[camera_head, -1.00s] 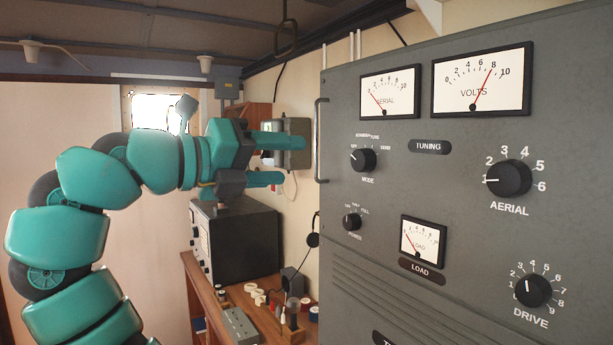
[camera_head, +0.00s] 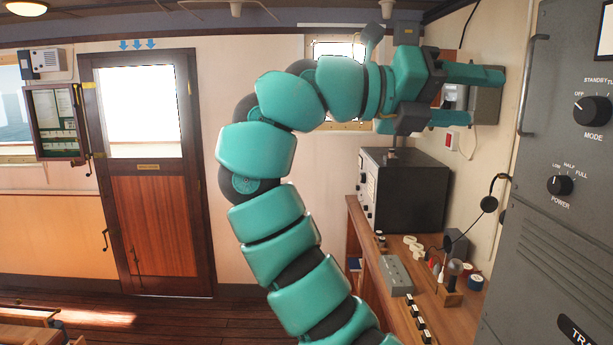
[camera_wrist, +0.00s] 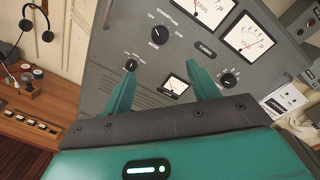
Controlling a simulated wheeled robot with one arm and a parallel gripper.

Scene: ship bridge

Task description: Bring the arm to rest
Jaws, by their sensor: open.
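My teal arm (camera_head: 262,150) rises from the bottom of the head view and bends over to the right. My gripper (camera_head: 487,97) is at its end, held level, with its two teal fingers apart and nothing between them. In the wrist view my gripper (camera_wrist: 160,85) also shows open and empty, its fingers pointing at the grey transmitter panel (camera_wrist: 100,58). The fingers look apart from the panel, but the distance is hard to tell.
The transmitter cabinet (camera_head: 530,230) stands at the right, with a handle (camera_head: 533,85) on its edge. A wooden desk (camera_head: 375,275) below my gripper carries a black radio (camera_head: 405,190) and small items. A wooden door (camera_head: 150,190) is at the left, with open floor (camera_head: 150,318) before it.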

